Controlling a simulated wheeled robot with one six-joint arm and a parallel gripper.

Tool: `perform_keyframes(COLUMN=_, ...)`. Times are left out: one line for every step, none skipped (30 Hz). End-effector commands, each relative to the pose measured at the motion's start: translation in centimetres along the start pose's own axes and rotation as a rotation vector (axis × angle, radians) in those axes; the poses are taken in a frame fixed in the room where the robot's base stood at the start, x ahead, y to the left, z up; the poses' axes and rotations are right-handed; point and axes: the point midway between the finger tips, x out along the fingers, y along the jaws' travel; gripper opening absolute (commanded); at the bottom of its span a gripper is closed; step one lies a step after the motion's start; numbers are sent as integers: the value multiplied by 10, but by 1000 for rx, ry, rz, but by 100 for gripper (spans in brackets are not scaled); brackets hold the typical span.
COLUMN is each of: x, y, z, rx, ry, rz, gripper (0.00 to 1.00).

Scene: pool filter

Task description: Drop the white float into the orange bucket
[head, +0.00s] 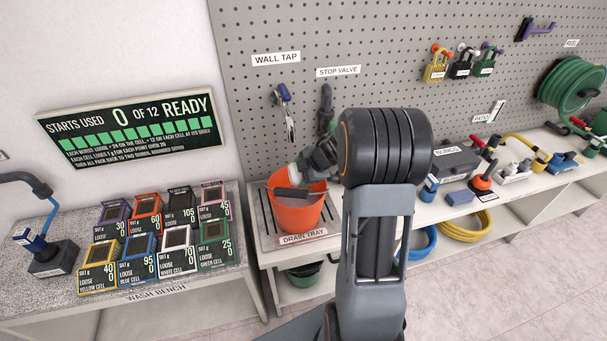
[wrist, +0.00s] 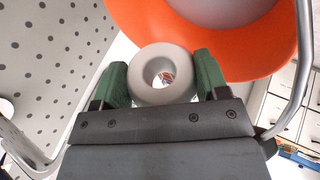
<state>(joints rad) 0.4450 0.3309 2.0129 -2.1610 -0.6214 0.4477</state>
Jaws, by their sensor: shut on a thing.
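The white float (wrist: 162,75) is a thick white ring with a round hole. It sits between the green fingertips of my gripper (wrist: 162,84), which is shut on it. The orange bucket (wrist: 262,62) shows just beyond the float in the wrist view, its pale inside at the top. In the head view the orange bucket (head: 309,216) stands upright on the drain tray, and my gripper (head: 291,193) is at its mouth. Whether the float touches the bucket cannot be told.
The drain tray (head: 269,239) is on a white shelf, with a green bucket (head: 304,276) below. The wash bench (head: 165,292) with several coloured cells is at left. The pegboard (head: 290,100) rises behind. Valves and hoses crowd the counter at right.

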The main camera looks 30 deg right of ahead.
Motion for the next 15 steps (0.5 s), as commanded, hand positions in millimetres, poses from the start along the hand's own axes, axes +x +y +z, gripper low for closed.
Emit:
perform_keyframes(x=8, y=-5, z=3, rx=-2, ry=0, rz=1, gripper=45)
perform_keyframes(x=9, y=-6, z=4, rx=-2, ry=0, rz=0, gripper=45)
perform_keyframes(x=11, y=-7, z=4, rx=-2, ry=1, rz=0, gripper=45)
perform_keyframes(x=13, y=-8, z=5, rx=-2, ry=1, rz=0, gripper=45)
perform_keyframes(x=14, y=-9, z=5, rx=-2, ry=1, rz=0, gripper=45)
perform_keyframes(x=16, y=-10, z=6, rx=-2, ry=1, rz=0, gripper=45)
perform_keyframes(x=17, y=-10, z=6, rx=-1, ry=1, rz=0, gripper=45)
perform_keyframes(x=18, y=-11, z=7, rx=-1, ry=1, rz=0, gripper=45)
perform_keyframes(x=19, y=-12, z=7, rx=-1, ry=1, rz=0, gripper=45)
perform_keyframes(x=19, y=-12, z=7, rx=-1, ry=1, rz=0, gripper=45)
perform_keyframes(x=20, y=-12, z=8, rx=-1, ry=1, rz=0, gripper=45)
perform_keyframes(x=21, y=-13, z=8, rx=-1, ry=1, rz=0, gripper=45)
perform_keyframes(x=21, y=-13, z=8, rx=-1, ry=1, rz=0, gripper=45)
perform_keyframes(x=21, y=-13, z=8, rx=-1, ry=1, rz=0, gripper=45)
perform_keyframes(x=22, y=-13, z=8, rx=-1, ry=1, rz=0, gripper=45)
